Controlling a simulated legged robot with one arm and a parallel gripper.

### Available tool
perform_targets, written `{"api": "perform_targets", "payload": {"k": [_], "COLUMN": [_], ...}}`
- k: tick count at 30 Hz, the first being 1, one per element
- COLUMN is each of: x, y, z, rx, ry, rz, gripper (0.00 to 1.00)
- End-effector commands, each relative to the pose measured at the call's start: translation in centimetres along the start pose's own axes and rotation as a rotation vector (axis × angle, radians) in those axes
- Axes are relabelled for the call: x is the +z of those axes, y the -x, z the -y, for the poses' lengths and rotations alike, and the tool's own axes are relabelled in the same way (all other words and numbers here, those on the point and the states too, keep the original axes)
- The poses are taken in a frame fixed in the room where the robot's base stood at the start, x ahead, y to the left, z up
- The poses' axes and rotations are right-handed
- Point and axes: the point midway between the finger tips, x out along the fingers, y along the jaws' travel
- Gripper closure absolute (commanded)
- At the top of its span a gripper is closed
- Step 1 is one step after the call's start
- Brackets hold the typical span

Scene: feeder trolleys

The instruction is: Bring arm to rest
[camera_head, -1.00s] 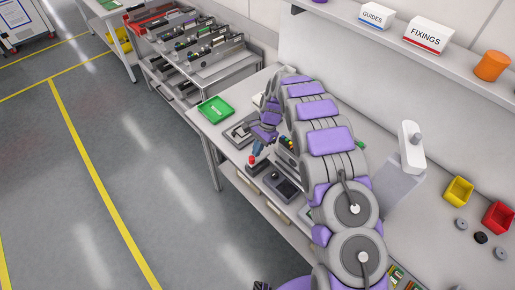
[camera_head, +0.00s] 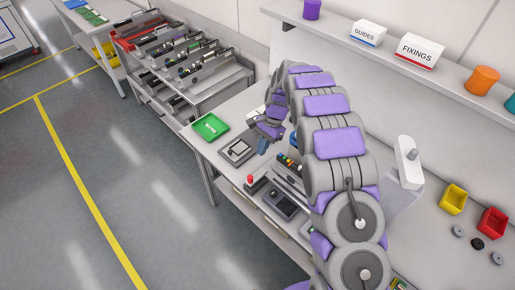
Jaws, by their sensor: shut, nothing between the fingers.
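My arm, grey with purple pads, arches over the workbench (camera_head: 243,200) from the lower right. My gripper (camera_head: 262,148) is at its far end, with bluish fingers pointing down. Part of the bench behind the arm is hidden.
A green tray (camera_head: 210,127) lies at the bench's far left end. A trolley with several feeders (camera_head: 190,60) stands beyond. Yellow (camera_head: 453,199) and red bins (camera_head: 491,223) are at right. A shelf (camera_head: 390,62) runs along the wall. The left floor is clear.

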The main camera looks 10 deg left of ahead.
Motion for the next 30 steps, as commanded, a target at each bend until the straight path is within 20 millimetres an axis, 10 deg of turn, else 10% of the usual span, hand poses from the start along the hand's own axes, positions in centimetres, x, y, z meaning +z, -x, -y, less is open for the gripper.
{"api": "perform_targets", "payload": {"k": [14,30], "x": [0.5,5.5], "y": [0.5,8.6], "z": [-0.3,-12.7], "rx": [0.005,0.038], "ry": [0.008,0.174], "rz": [-0.012,-0.111], "gripper": [1.0,1.0]}}
